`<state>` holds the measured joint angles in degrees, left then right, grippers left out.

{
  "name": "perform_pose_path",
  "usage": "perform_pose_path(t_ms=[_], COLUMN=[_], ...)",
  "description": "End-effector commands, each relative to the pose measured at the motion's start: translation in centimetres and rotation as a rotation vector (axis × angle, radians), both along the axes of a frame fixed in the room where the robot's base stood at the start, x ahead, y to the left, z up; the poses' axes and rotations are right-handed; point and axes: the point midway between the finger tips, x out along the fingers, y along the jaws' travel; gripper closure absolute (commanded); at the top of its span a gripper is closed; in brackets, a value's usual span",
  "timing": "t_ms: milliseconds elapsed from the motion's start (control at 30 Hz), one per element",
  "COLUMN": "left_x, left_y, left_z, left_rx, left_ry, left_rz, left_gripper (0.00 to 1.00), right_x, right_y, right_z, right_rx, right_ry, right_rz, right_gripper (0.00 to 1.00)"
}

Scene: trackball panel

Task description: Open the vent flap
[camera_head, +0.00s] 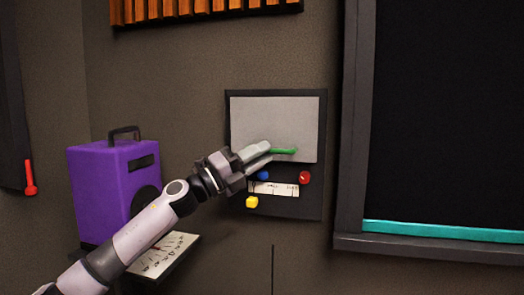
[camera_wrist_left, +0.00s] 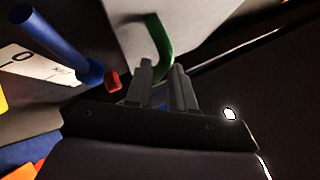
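The vent flap (camera_head: 275,112) is a flat light grey plate on the upper part of a dark wall panel. It looks closed, flush with the panel. A green handle (camera_head: 286,151) runs across its lower edge. In the left wrist view the pale flap (camera_wrist_left: 205,22) is at the top, and the curved green handle (camera_wrist_left: 159,36) runs down between the fingertips. My left gripper (camera_head: 268,151) is at the left part of the handle, its fingers close together on either side of it. The fingers (camera_wrist_left: 163,78) hide part of the handle. My right gripper is not in view.
Below the flap are a blue knob (camera_head: 262,175), a red knob (camera_head: 304,177), a white label strip (camera_head: 275,189) and a yellow knob (camera_head: 252,202). A purple box (camera_head: 100,185) stands left, beside my left arm. A dark framed opening (camera_head: 352,150) is close on the right.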

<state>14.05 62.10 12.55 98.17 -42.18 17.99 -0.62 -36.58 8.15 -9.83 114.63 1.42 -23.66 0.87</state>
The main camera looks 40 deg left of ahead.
Motion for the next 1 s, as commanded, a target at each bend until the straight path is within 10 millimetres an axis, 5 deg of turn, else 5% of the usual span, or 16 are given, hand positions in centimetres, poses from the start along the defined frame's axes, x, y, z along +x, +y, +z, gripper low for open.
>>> perform_pose_path(t_ms=[500,600,1000], left_x=[0.7,0.7,0.9], left_y=[-0.3,-0.3,-0.2], left_z=[0.3,0.3,0.8], left_rx=[0.002,0.002,-0.016], left_ry=[0.001,0.001,0.037], left_rz=[0.000,0.000,-0.001], left_gripper=[0.77,1.00,1.00], right_x=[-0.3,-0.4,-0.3], right_y=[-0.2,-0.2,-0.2], right_z=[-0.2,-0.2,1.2], right_rx=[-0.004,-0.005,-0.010], right_ry=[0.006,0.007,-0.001], right_rz=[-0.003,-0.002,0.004], right_gripper=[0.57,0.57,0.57])
